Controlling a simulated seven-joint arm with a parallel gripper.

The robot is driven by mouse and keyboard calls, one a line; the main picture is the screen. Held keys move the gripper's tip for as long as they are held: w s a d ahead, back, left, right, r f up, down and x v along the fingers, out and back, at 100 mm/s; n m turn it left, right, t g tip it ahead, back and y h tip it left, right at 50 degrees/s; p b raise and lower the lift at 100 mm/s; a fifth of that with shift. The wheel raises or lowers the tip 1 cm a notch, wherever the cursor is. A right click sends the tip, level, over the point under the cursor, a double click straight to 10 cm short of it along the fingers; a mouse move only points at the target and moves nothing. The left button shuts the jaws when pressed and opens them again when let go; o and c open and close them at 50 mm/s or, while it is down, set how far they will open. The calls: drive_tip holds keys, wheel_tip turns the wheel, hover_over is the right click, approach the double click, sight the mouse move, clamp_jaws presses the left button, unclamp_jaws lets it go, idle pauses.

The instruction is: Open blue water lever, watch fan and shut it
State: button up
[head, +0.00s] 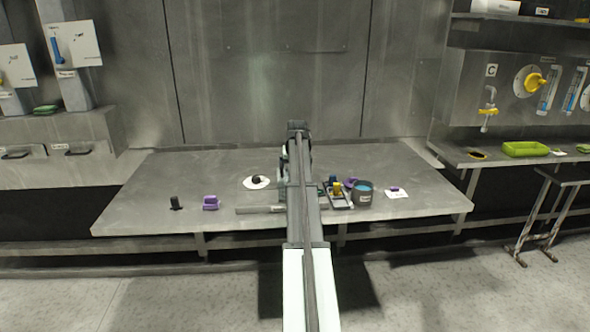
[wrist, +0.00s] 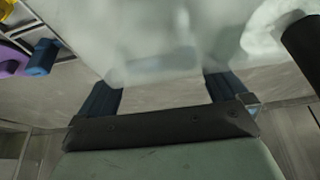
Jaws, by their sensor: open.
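A blue lever (head: 55,49) stands upright on a tilted white panel (head: 76,45) at the upper left in the head view. I cannot tell for sure that it is the water lever, nor whether it is open or shut. No fan can be made out clearly. My gripper (wrist: 163,88) shows in the wrist view with its two dark blue fingers wide apart and nothing between them. In the head view my arm reaches out over the table, far right of the blue lever, and hides the fingers.
A yellow tap (head: 488,110) and green tray (head: 525,149) are at right. The table's left part is mostly clear.

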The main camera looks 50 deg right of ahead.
drive_tip(key=shift+r, duration=0.1)
drive_tip(key=v, duration=1.3)
drive_tip(key=shift+s+r, duration=0.2)
drive_tip(key=shift+r, duration=0.05)
drive_tip(key=shift+a, duration=0.15)
